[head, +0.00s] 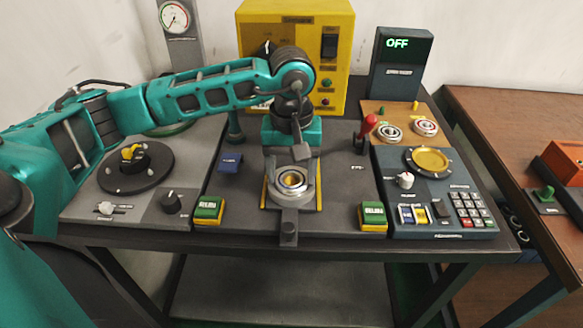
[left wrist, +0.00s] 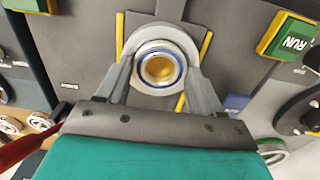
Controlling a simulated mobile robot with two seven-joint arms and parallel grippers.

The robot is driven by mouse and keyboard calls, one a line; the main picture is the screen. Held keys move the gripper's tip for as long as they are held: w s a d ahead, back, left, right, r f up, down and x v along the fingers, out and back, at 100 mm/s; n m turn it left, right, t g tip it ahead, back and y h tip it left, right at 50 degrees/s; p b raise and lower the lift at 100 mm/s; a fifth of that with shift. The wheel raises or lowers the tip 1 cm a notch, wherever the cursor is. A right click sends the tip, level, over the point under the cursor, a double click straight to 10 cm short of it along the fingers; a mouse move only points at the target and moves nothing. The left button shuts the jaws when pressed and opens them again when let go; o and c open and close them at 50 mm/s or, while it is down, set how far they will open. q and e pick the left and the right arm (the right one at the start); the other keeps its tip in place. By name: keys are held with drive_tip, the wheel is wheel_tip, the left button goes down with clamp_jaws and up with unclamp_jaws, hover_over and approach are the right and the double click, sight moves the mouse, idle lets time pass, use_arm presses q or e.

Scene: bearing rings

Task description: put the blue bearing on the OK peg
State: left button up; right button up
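The blue bearing (head: 292,179) is a metal ring with a blue band. It sits on the round fixture (head: 292,201) at the centre of the bench, and shows blue in the left wrist view (left wrist: 160,65). My left gripper (left wrist: 161,70) is above the fixture, its fingers spread on both sides of the bearing; whether they touch it cannot be told. In the head view the gripper (head: 291,162) points down, partly hiding the bearing's far side. The wooden board (head: 370,109) at the back right carries two ringed seats, one green-marked (head: 390,132) and one red (head: 425,127). My right gripper is not in view.
A red-knobbed lever (head: 367,127) stands between the fixture and the board. A yellow machine (head: 340,25) and a display reading OFF (head: 402,60) are behind. Green RUN buttons (head: 208,208) flank the fixture. A panel with a gold dish (head: 430,160) lies right.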

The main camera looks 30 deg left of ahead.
sight(292, 184)
use_arm(q)
drive_tip(key=c, duration=0.5)
drive_tip(key=shift+c, duration=0.2)
drive_tip(key=shift+r, duration=0.1)
drive_tip(key=shift+r+p, duration=0.6)
drive_tip(key=shift+r, duration=0.25)
drive_tip(key=shift+r+p, duration=0.9)
drive_tip(key=shift+r, duration=0.7)
